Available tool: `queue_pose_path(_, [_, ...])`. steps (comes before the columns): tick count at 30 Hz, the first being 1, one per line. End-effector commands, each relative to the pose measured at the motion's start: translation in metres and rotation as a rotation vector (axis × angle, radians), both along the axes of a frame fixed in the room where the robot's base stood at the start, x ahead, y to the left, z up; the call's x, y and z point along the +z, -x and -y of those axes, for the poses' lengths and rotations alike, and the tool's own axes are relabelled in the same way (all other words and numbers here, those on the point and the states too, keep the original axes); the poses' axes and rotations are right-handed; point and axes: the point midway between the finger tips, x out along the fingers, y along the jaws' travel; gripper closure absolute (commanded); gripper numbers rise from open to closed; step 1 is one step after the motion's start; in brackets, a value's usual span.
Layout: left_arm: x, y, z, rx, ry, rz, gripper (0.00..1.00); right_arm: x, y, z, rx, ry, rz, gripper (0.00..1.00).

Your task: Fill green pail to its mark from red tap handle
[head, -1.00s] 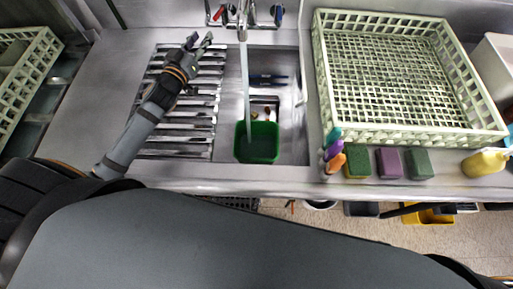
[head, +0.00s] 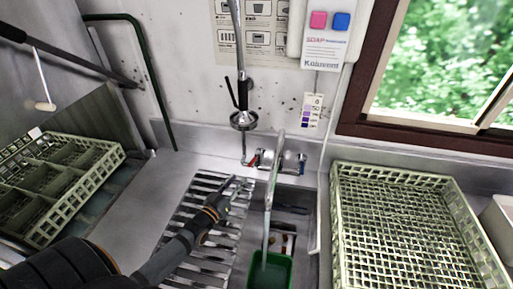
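The green pail (head: 284,270) stands in the sink under the tap, cut off by the bottom edge of the head view. A pale stream (head: 266,235) runs from the tap spout (head: 275,165) down into it. The water level and the pail's mark cannot be made out. The red tap handle (head: 253,160) is on the left of the wall tap, with a blue handle (head: 302,163) on the right. My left gripper (head: 241,185) is over the ribbed drainboard, just below and left of the red handle, fingers apart and empty. My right gripper is out of view.
A pale dish rack (head: 343,225) stands right of the sink, and another rack (head: 75,205) stands at left. A spray hose with a ring-shaped head (head: 243,121) hangs above the tap. A soap dispenser (head: 327,45) and window are on the wall.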

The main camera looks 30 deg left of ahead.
Motion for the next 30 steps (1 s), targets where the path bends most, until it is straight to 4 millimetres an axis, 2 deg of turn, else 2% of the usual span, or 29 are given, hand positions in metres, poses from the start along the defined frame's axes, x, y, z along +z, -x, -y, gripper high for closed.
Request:
queue_pose_path(4, [-0.003,0.001,-0.002,0.008,-0.001,0.001,0.64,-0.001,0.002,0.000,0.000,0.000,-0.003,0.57])
queue_pose_path(8, [-0.004,-0.011,-0.001,0.008,-0.002,0.005,0.64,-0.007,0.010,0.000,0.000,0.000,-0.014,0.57])
queue_pose_path(17, [-0.005,-0.078,0.002,0.009,-0.003,0.005,0.64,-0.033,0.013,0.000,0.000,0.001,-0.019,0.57])
queue_pose_path(19, [-0.014,-0.084,0.001,0.010,-0.003,0.005,0.64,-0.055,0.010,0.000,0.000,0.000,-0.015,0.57])
queue_pose_path(24, [-0.012,-0.096,0.001,0.011,-0.003,0.005,0.64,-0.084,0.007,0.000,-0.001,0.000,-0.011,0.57])
queue_pose_path(30, [-0.006,-0.102,0.003,0.008,-0.003,0.003,0.64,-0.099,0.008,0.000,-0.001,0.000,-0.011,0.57])
